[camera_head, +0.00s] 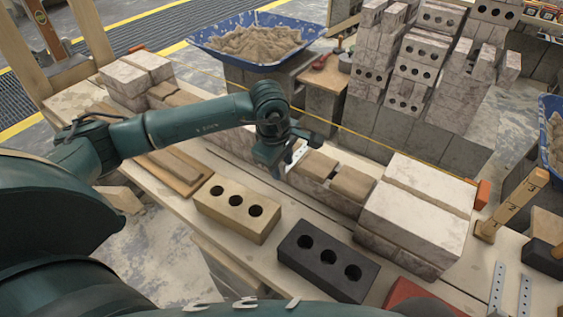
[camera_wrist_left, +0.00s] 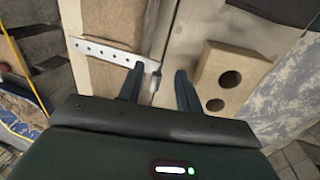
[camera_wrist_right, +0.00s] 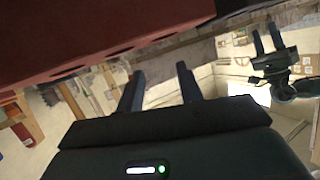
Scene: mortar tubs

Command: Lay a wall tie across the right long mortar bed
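A flat metal wall tie (camera_wrist_left: 108,53) with a row of holes lies across a brown mortar bed (camera_wrist_left: 110,20) in the left wrist view. In the head view the tie (camera_head: 299,153) shows partly beside my left gripper, at the left end of the brown bed (camera_head: 318,166) on the block wall. My left gripper (camera_wrist_left: 160,72) is open, its fingertips on either side of the tie's end; contact cannot be told. My right gripper (camera_wrist_right: 160,78) is open and empty near a red brick (camera_wrist_right: 110,25).
Two more ties (camera_head: 497,287) lie at the bench's right front. A tan holed brick (camera_head: 238,208) and a black one (camera_head: 325,262) stand in front of the wall. A large pale block (camera_head: 415,205) rises at the wall's right end. A blue mortar tub (camera_head: 255,45) stands behind.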

